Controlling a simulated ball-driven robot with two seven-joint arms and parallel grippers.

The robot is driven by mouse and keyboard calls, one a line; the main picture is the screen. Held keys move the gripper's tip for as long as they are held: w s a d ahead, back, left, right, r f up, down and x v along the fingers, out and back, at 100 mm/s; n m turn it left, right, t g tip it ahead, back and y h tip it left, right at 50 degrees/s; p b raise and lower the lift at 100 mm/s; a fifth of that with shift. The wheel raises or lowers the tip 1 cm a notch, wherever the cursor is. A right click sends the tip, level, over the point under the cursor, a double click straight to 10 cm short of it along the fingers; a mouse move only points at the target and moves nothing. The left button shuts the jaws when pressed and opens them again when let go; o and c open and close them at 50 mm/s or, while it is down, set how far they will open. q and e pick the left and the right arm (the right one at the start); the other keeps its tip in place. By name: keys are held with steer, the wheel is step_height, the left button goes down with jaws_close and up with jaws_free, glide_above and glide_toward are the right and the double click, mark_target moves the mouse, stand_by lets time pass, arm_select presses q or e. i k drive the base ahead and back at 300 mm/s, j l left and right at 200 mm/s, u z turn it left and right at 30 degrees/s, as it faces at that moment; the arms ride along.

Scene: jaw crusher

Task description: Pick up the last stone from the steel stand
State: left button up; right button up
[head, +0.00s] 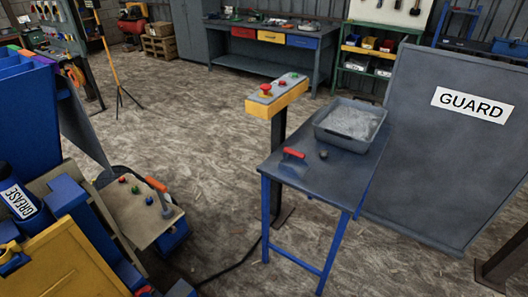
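The steel stand (335,185) has a dark grey top and blue legs and stands right of the middle. A small dark round stone (323,154) lies on its top, just in front of a grey tray (336,136). The tray holds pale grey crushed material (352,121). A red-handled tool (293,153) lies to the left of the stone, apart from it. Neither of my grippers shows in the head view.
A yellow control box (277,95) with a red button stands on a post behind the stand. A large grey GUARD panel (440,150) stands close on the right. Blue and yellow machinery (70,255) with a lever (158,190) fills the lower left. Open floor lies between.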

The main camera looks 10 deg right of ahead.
mark_target(324, 153)
steer(key=i+l+u, duration=0.15)
steer(key=l+u, duration=0.15)
steer(key=l, duration=0.15)
steer(key=i+l+u, duration=0.15)
steer(key=l+u, duration=0.5)
steer(key=l, duration=0.3)
steer(key=i, duration=0.05)
